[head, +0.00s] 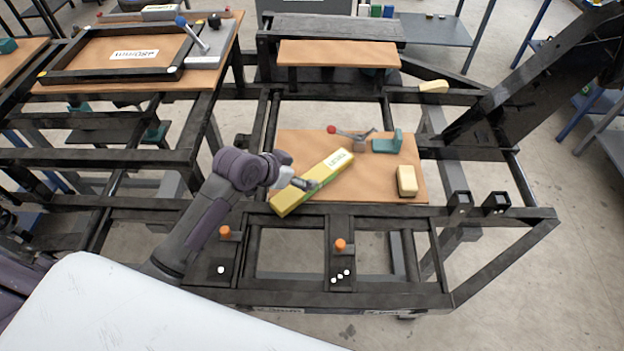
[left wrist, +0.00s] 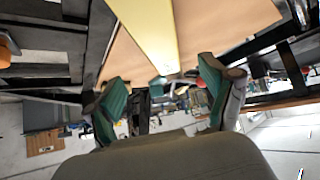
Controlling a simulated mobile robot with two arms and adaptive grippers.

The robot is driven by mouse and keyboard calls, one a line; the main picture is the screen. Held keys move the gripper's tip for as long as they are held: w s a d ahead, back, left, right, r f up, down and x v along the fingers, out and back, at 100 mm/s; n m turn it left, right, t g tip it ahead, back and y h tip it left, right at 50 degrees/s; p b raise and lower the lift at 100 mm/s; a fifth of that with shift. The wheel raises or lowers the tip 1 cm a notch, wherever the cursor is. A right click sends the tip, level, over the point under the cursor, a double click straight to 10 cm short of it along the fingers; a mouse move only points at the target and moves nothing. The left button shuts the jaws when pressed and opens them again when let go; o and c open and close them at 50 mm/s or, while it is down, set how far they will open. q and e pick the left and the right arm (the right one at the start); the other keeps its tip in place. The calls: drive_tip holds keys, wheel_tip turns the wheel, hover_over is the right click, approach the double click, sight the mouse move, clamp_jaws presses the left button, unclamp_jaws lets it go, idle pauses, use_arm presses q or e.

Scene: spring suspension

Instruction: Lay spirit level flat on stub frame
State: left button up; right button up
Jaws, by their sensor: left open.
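The yellow spirit level (head: 329,172), with a pale label, lies slantwise over the front part of a brown board (head: 405,158). Its near left end reaches the board's front edge by the black frame's front rail (head: 390,216). My left gripper (head: 308,185) is at the level's near half, partly covering its left side. In the left wrist view the gripper (left wrist: 162,80) has its teal finger pads apart, and the level (left wrist: 148,28) runs along the top, in line with the gap. I cannot tell whether the fingers touch it. My right gripper is not in view.
On the board are a red-knobbed clamp (head: 350,135), a teal block (head: 388,142) and a cream block (head: 407,180). Orange-topped pegs (head: 340,245) stand on the front brackets. A dark slanted beam (head: 540,75) rises at right. Another table (head: 70,80) with a black frame stands left.

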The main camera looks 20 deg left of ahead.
sight(314, 176)
use_arm(q)
drive_tip(key=x, duration=0.2)
drive_tip(key=shift+w+d+f, duration=0.3)
drive_tip(key=shift+w+f, duration=0.05)
drive_tip(key=shift+f, duration=0.05)
drive_tip(key=shift+w+d+f+p, duration=0.1)
drive_tip(key=shift+w+f+p, duration=0.15)
drive_tip(key=shift+f+p, duration=0.15)
drive_tip(key=x, duration=0.3)
drive_tip(key=shift+a+f+p, duration=0.2)
drive_tip(key=shift+f+p, duration=0.15)
drive_tip(key=shift+f, duration=0.05)
drive_tip(key=shift+w+d+f, duration=0.15)
drive_tip(key=shift+w+f, duration=0.2)
clamp_jaws()
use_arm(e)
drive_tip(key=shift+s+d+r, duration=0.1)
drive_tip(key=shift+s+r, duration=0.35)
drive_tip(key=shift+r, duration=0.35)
use_arm(q)
drive_tip(key=shift+r, duration=0.1)
